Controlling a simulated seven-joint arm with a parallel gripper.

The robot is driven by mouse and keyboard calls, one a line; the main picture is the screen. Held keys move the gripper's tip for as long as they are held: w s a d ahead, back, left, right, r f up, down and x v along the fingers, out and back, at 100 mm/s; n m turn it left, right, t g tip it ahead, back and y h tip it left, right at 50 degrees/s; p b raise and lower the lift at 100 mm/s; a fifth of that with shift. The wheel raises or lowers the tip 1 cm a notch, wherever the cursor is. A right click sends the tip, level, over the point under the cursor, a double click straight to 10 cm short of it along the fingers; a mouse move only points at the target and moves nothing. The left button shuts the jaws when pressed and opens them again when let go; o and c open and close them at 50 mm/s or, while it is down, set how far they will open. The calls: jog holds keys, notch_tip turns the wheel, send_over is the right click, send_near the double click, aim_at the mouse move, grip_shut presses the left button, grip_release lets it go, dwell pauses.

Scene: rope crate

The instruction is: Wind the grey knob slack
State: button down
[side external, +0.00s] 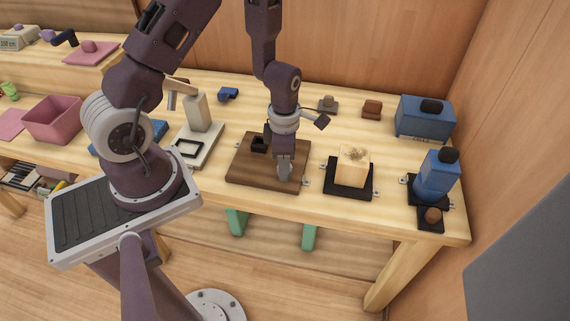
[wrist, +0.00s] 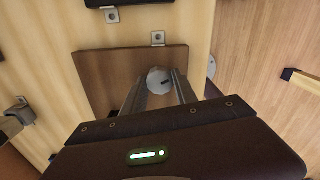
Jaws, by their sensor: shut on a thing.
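The grey knob (wrist: 158,80) is a round disc with a short dark mark on its face, on a dark brown wooden board (wrist: 95,68). In the wrist view it sits between the two fingers of my gripper (wrist: 160,90), which is shut on it. In the side external view my gripper (side external: 285,172) points down over the right part of the same board (side external: 262,187). The knob is mostly hidden there by the fingers. A small black block (side external: 259,144) stands on the board's back left part.
Right of the board stands a pale wooden block (side external: 353,165) on a black base. Farther right are a blue dispenser (side external: 434,182) and a blue box (side external: 424,120). Left is a grey stand (side external: 197,140). The table's front edge (side external: 330,208) lies close to the board.

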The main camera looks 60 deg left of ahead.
jog(key=n, duration=0.6)
jog(key=n, duration=0.7)
jog(key=shift+f, duration=0.1)
jog(key=c, duration=1.1)
grip_release()
jog(key=shift+c, duration=0.2)
